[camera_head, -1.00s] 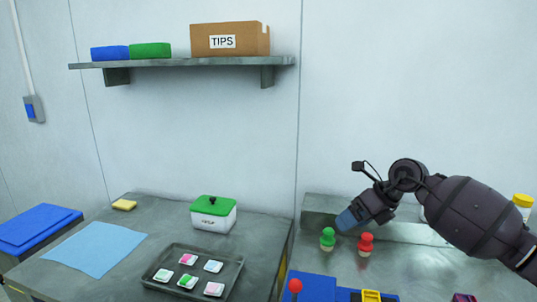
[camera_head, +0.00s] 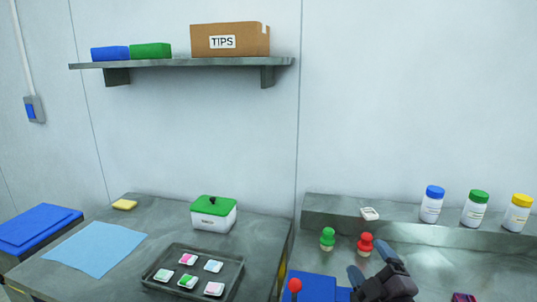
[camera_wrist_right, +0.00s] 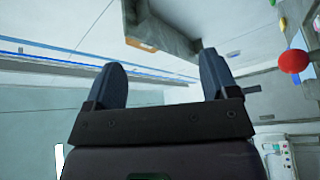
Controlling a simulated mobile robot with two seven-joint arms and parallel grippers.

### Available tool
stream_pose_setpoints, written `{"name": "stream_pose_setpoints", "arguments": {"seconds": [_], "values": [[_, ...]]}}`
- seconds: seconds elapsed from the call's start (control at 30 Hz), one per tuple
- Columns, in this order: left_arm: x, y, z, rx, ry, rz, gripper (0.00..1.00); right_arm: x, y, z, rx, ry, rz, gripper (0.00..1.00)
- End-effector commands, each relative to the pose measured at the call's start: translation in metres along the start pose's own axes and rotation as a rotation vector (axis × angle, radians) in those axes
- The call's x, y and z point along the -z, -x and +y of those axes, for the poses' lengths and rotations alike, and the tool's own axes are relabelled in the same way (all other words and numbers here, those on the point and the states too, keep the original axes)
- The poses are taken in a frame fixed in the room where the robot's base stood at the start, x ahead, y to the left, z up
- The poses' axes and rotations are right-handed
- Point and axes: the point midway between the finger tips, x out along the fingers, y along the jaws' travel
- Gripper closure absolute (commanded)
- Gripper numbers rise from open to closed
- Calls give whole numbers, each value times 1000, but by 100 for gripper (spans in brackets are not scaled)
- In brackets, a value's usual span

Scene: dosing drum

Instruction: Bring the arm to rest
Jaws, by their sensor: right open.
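My right gripper (camera_head: 373,263) is low in the head view, right of centre, in front of the red peg-shaped piece. Its fingers are apart. The right wrist view shows the same two dark fingers (camera_wrist_right: 162,68) spread with nothing between them. Only the hand part of my right arm shows in the head view; the rest is below the frame. My left gripper is in no view.
A green piece (camera_head: 327,239) and a red piece (camera_head: 366,244) stand close to the gripper. Behind are a ledge (camera_head: 400,232) with a small white item (camera_head: 369,214) and bottles with blue (camera_head: 432,205), green (camera_head: 475,210) and yellow lids (camera_head: 517,214). A red knob (camera_head: 295,286) rises left.

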Motion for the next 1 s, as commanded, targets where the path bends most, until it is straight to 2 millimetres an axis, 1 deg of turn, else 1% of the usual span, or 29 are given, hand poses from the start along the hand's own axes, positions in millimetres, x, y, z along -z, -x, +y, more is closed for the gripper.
{"name": "stream_pose_setpoints", "arguments": {"seconds": [0.03, 0.1, 0.17, 0.2, 0.27, 0.3, 0.37, 0.4, 0.5, 0.63, 0.8, 1.0], "values": [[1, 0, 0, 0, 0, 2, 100, -14, 16, -5, 12, -72, -99, 20], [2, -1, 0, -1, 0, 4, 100, -34, 38, -12, 36, -168, -241, 20], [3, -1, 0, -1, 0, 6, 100, -50, 59, -20, 63, -248, -363, 20], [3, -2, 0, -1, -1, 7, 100, -59, 75, -25, 83, -299, -443, 20], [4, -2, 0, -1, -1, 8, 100, -71, 100, -34, 117, -375, -563, 20], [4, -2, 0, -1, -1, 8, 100, -78, 117, -41, 143, -424, -642, 20], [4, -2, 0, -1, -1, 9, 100, -86, 145, -50, 185, -495, -760, 20], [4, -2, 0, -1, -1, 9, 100, -89, 163, -57, 215, -541, -833, 20], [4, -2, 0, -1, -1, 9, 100, -92, 203, -69, 283, -630, -987, 20], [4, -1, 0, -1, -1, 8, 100, -90, 241, -80, 356, -710, -1123, 20], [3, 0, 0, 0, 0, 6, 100, -84, 278, -88, 432, -782, -1251, 20], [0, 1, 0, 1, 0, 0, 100, -74, 312, -93, 507, -845, -1364, 20]]}}
